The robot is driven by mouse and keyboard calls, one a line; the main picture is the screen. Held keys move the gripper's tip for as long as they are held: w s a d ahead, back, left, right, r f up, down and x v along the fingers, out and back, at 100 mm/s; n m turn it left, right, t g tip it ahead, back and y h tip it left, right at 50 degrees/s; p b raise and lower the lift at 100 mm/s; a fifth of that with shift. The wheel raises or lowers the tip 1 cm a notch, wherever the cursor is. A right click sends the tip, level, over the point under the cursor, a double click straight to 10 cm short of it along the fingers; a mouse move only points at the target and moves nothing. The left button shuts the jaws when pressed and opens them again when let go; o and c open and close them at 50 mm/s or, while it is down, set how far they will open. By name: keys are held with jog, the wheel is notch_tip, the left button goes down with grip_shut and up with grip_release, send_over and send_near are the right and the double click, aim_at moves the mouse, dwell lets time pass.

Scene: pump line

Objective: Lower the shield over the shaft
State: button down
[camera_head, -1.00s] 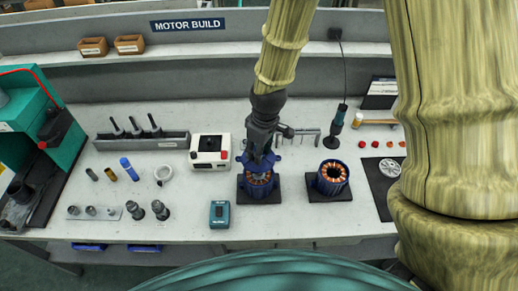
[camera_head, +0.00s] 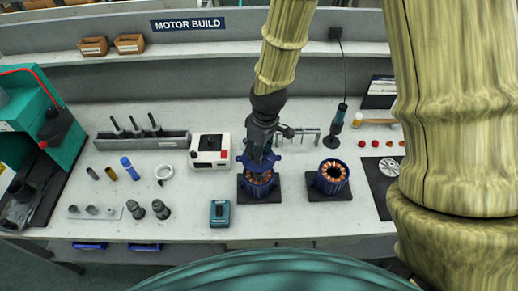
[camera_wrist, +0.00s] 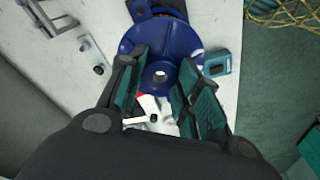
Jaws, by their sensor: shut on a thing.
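The blue end shield (camera_head: 262,163) is held in my gripper (camera_head: 260,153) just above the left stator (camera_head: 258,186), which has copper windings and stands on a dark mat. In the wrist view the shield (camera_wrist: 158,42) is a round blue disc with a small central hole, between the fingers of my gripper (camera_wrist: 163,62). The head view shows a narrow gap with copper windings visible below the shield. The shaft cannot be made out; the shield and gripper cover the stator's middle. I cannot tell whether the shield touches anything below.
A second stator (camera_head: 332,177) stands close on the right. A white box with a red button (camera_head: 210,151) is at the left, and a small teal device (camera_head: 219,213) lies in front.

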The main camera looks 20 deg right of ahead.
jog(key=shift+f+b, duration=0.6)
jog(key=shift+f, duration=0.75)
dwell(1.5)
jog(key=shift+r, duration=0.1)
notch_tip(320, 180, up, 4)
jog(key=p, duration=0.3)
jog(key=shift+r+p, duration=0.25)
jog(key=shift+p, duration=0.1)
dwell(0.4)
jog(key=shift+f, duration=0.2)
jog(key=shift+f+b, duration=0.45)
jog(key=shift+f, duration=0.35)
jog(key=shift+f, duration=0.6)
dwell(2.2)
